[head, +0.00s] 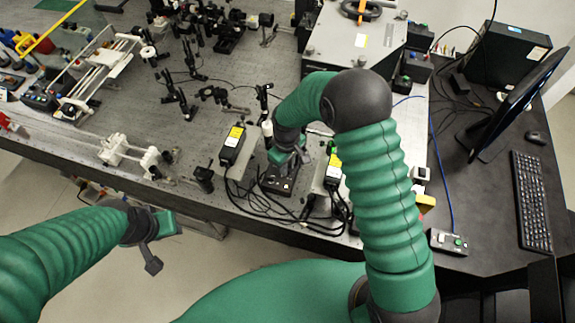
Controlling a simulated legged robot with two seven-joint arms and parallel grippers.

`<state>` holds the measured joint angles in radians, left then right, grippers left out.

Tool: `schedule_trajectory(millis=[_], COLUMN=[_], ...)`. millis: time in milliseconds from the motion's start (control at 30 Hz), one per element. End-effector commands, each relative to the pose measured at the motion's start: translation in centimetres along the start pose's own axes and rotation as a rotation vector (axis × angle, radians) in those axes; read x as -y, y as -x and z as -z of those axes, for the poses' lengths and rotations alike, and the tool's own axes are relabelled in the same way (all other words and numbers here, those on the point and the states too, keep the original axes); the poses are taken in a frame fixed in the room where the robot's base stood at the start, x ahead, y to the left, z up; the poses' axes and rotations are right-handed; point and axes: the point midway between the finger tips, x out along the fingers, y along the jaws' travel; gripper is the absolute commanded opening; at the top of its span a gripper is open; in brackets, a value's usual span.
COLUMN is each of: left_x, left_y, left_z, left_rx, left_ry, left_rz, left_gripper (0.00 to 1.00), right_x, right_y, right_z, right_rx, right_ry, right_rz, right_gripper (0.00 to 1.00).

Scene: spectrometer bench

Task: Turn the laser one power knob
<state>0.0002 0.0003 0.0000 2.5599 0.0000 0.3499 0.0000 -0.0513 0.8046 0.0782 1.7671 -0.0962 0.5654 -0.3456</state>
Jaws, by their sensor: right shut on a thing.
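A small black control box (277,184) sits near the front edge of the optical bench, between two black laser boxes with yellow labels. My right gripper (284,160) points down at the top of this box and is shut on what appears to be its knob; the gripper hides the knob, so its angle cannot be told. The left laser box (231,148) is just left of the gripper, and the right laser box (334,168) is just right of it. My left gripper (160,240) hangs in front of the bench, away from everything; its jaw opening is unclear.
Black cables (290,212) run along the bench front below the control box. Optical mounts (185,105) stand behind and to the left. A large grey case (345,45) stands at the back. A monitor (520,95) and keyboard (536,200) are on the dark desk at right.

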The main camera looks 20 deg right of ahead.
Motion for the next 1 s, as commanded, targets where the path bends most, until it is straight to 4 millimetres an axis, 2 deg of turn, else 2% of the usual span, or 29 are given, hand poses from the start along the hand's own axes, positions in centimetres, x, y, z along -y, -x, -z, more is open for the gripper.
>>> schedule_trajectory(millis=[467,1000], left_x=[0.0,0.0], left_y=[-0.05,-0.35], left_z=[-0.01,-0.08], left_rx=[0.0,0.0], left_ry=[0.0,0.0], left_rz=[0.0,0.0], left_gripper=[0.36,0.36], right_x=[-0.1,-0.02], right_y=[-0.07,-0.12], right_z=[-0.53,-0.64], right_rx=[0.014,0.018], right_ry=[-0.051,-0.391], right_rz=[-0.001,-0.002], right_gripper=[0.0,0.0])
